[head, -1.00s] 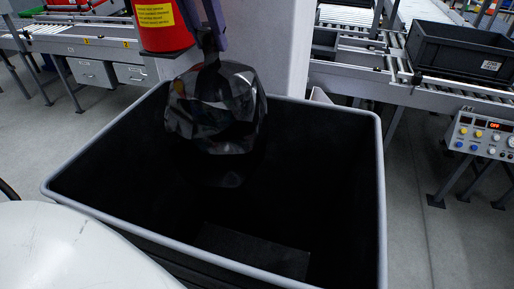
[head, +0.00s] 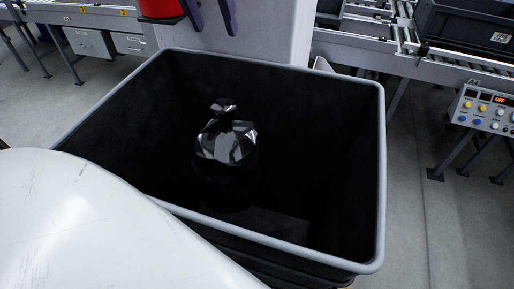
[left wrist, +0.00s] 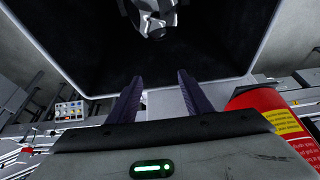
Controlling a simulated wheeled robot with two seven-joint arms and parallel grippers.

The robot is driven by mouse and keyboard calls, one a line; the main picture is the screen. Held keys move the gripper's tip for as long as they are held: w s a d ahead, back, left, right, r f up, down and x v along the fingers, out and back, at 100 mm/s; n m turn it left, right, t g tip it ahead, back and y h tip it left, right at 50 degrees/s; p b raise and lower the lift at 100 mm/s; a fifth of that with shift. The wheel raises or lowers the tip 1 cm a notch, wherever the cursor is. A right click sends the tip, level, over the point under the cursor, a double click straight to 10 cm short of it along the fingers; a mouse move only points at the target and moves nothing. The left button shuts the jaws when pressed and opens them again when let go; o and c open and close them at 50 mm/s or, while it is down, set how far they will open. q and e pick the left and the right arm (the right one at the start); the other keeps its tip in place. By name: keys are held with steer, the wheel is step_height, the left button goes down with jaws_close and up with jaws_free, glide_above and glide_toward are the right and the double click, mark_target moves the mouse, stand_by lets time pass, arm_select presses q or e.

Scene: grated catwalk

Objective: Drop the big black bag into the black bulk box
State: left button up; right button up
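The big black bag (head: 227,150) is shiny and knotted at the top. It is inside the black bulk box (head: 376,180), clear of any gripper; whether it touches the floor of the box is too dark to tell. The bag also shows at the top of the left wrist view (left wrist: 155,18). My left gripper (head: 215,28) is at the far rim of the box, beyond the bag. In the left wrist view its two fingers (left wrist: 158,82) stand apart with nothing between them. My right gripper is not in view.
A red cylinder (head: 160,8) with a yellow label in the wrist view is close beside my left gripper. A pale column stands behind the box. Conveyors (head: 385,50), a dark crate (head: 465,35) and a control panel (head: 486,110) are to the right. Grey floor is clear at right.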

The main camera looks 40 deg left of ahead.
arm_select(q)
steer(key=v, duration=1)
steer(key=shift+r, duration=0.1)
stand_by(0.4)
